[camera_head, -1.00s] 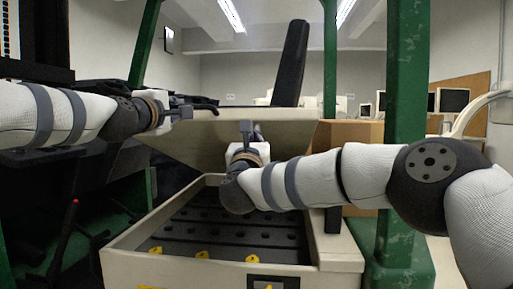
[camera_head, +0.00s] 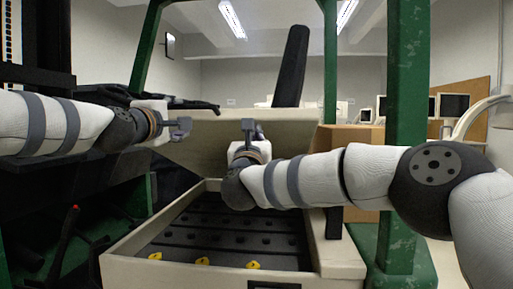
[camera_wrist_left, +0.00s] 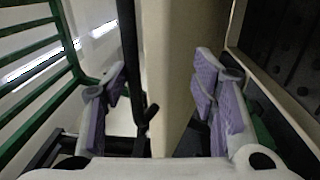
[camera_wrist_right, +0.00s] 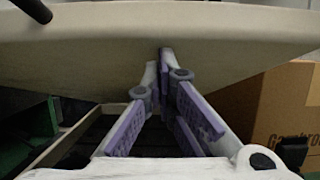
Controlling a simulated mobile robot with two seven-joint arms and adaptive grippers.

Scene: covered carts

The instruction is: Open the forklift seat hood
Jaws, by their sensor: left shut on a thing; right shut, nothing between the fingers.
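The beige seat hood (camera_head: 295,128) stands raised and tilted over the open compartment, with its underside toward me. The black seat back (camera_head: 292,65) rises behind it. My left gripper (camera_head: 184,128) is at the hood's left edge. In the left wrist view the hood panel (camera_wrist_left: 170,70) lies between its fingers, and it is shut on the hood. My right gripper (camera_head: 248,128) is shut and empty in front of the hood's underside. In the right wrist view its fingertips (camera_wrist_right: 165,60) meet close to the hood's underside (camera_wrist_right: 100,55); contact is unclear.
The open compartment (camera_head: 325,262) below holds a dark panel with yellow caps (camera_head: 203,262). A green post (camera_head: 403,110) stands close on the right, with a cardboard box (camera_head: 350,135) behind. A red-tipped lever (camera_head: 74,210) is at the lower left.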

